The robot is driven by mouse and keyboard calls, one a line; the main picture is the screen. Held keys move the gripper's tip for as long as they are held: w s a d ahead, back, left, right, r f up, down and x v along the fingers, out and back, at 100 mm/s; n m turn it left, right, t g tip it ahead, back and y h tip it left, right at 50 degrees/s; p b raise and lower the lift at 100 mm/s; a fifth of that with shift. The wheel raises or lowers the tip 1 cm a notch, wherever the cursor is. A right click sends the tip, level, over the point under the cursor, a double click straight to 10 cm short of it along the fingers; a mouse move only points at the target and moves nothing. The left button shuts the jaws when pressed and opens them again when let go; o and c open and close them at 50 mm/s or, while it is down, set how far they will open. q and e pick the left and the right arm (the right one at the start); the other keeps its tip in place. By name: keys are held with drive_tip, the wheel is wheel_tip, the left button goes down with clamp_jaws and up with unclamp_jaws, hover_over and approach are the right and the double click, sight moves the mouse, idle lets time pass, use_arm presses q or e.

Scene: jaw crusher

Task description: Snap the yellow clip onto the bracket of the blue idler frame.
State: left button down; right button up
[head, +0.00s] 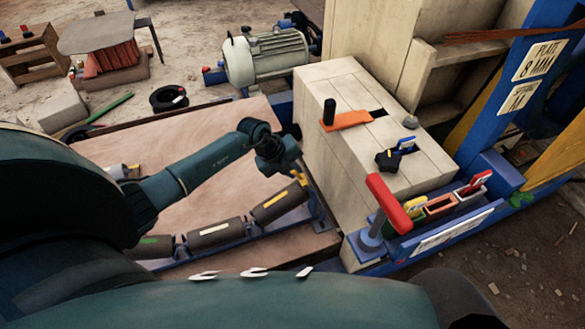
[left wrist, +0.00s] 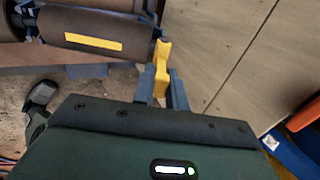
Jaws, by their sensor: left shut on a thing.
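My left gripper (head: 294,172) is shut on the yellow clip (head: 300,178), above the right end of the blue idler frame (head: 262,235). The frame carries several dark rollers with coloured stripes. Its upright bracket (head: 317,206) stands at that end, beside the yellow-striped roller (head: 272,206). In the left wrist view the clip (left wrist: 162,66) sticks up between the fingers (left wrist: 163,90), close to the roller's end (left wrist: 98,36). The clip and bracket overlap there; I cannot tell whether they touch. My right gripper is not in view.
The frame lies on a brown board (head: 215,140). A pale wooden block (head: 335,165) stands close right of the gripper, with an orange strip (head: 347,121) on top. A red-handled tool (head: 387,200) and a blue rack (head: 440,232) are at right. A grey motor (head: 265,58) stands behind.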

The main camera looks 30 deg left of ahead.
use_arm(q)
drive_tip(key=shift+b+x, duration=1)
drive_tip(key=shift+x, duration=0.35)
drive_tip(key=shift+r, duration=0.2)
drive_tip(key=shift+p+v, duration=0.9)
drive_tip(key=shift+p, duration=0.4)
drive_tip(key=shift+p, duration=0.3)
idle(0.4)
drive_tip(key=shift+p, duration=0.35)
idle(0.4)
drive_tip(key=shift+b+x, duration=0.95)
drive_tip(key=shift+x, duration=0.2)
